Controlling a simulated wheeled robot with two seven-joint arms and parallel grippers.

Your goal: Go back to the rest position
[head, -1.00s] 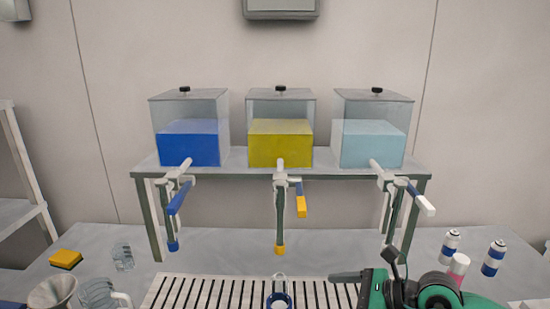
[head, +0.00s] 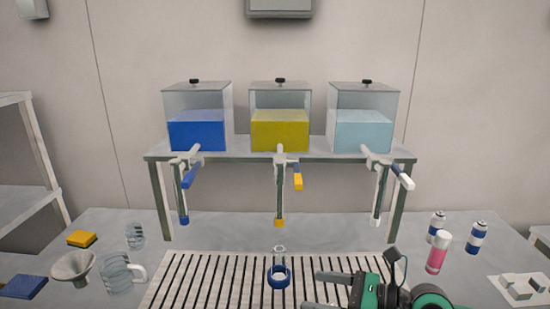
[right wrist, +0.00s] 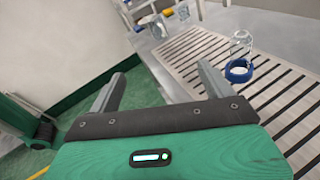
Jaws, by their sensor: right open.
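My right gripper (head: 318,290) is at the lower edge of the head view, over the right part of the slatted drain rack. In the right wrist view its two fingers (right wrist: 155,90) are apart with nothing between them. A clear glass bottle in a blue ring (head: 278,275) stands upright on the rack, to the left of the gripper and apart from it. The bottle and ring also show in the right wrist view (right wrist: 239,68). My left gripper is not in view.
Three tanks, blue (head: 198,130), yellow (head: 280,130) and light blue (head: 363,130), stand on a raised shelf with taps. A funnel (head: 73,268), a glass jug (head: 118,273) and sponges (head: 82,239) lie left. The slatted rack (head: 190,285) fills the front middle.

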